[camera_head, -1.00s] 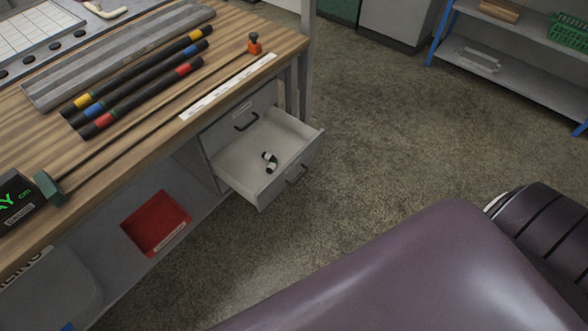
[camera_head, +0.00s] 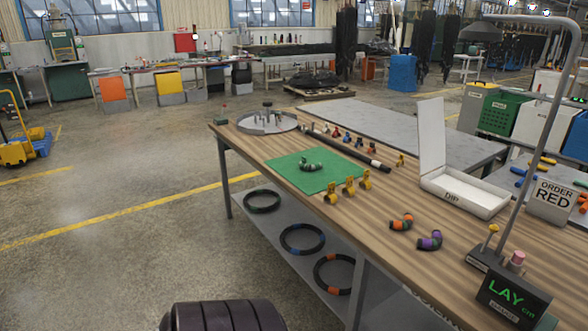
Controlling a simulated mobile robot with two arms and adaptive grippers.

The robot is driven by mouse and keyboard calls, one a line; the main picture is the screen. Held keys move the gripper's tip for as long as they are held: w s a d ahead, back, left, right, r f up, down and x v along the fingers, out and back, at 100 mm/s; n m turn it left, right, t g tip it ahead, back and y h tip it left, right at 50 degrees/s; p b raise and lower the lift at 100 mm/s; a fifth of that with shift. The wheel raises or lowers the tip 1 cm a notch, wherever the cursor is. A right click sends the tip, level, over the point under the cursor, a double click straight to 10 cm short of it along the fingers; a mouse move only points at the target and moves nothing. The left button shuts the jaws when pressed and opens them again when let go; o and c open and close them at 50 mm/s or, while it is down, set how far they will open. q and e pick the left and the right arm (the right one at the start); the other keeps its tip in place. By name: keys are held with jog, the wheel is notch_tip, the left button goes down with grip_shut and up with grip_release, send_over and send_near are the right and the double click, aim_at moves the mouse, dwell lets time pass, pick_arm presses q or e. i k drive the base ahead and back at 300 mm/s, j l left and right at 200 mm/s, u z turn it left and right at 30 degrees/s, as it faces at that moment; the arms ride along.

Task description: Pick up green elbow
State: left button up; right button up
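A curved black elbow with a green band (camera_head: 312,167) lies on a square green mat (camera_head: 290,175) on the wooden workbench. Two other black elbows lie nearer on the bench: one with orange bands (camera_head: 401,222) and one with purple bands (camera_head: 430,241). Neither of my grippers shows. Only a dark ribbed part of my own arm enters at the bottom edge.
Yellow fittings (camera_head: 348,187) stand along the mat's right edge. A dark rod (camera_head: 350,152), a round tray (camera_head: 268,122), an open white box (camera_head: 465,192) and a LAY display (camera_head: 512,297) are on the bench. Several hose rings (camera_head: 302,239) lie on the shelf below.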

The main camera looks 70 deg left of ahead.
aim_at(318, 165)
jog(key=u, duration=2.15)
